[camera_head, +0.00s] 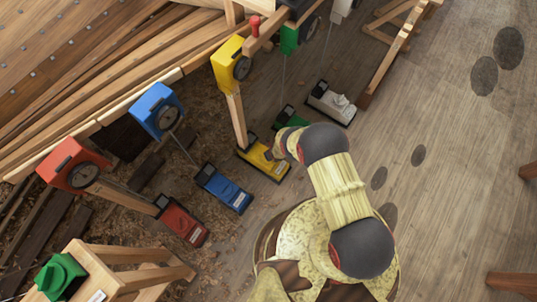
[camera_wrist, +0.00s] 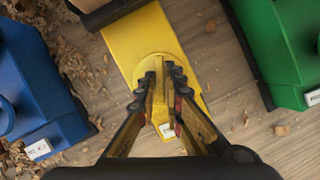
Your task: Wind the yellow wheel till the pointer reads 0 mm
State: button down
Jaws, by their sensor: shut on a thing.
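The yellow unit (camera_head: 266,166) sits on the floor in the head view, with a post rising to a yellow box (camera_head: 227,62) that carries a dark round dial (camera_head: 242,68). The dial's pointer and marks are too small to read. In the wrist view the yellow wheel (camera_wrist: 143,72) is a flat round disc on top of the yellow unit (camera_wrist: 138,35). My gripper (camera_wrist: 165,66) is over the wheel, its two fingers close together and shut on part of it. In the head view my arm mostly covers the wheel.
A blue unit (camera_head: 224,188) and a red unit (camera_head: 182,222) stand to the left. A green unit (camera_head: 290,117) and a grey unit (camera_head: 331,103) stand beyond. In the wrist view blue (camera_wrist: 35,85) and green (camera_wrist: 283,50) units flank the wheel closely. Open floor (camera_head: 450,150) lies right.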

jog(key=c, duration=2)
grip_release()
jog(key=shift+c, duration=0.2)
jog(key=shift+o, duration=0.6)
jog(key=v, duration=1.2)
jog(key=shift+d+f, duration=0.1)
jog(key=shift+d, duration=0.05)
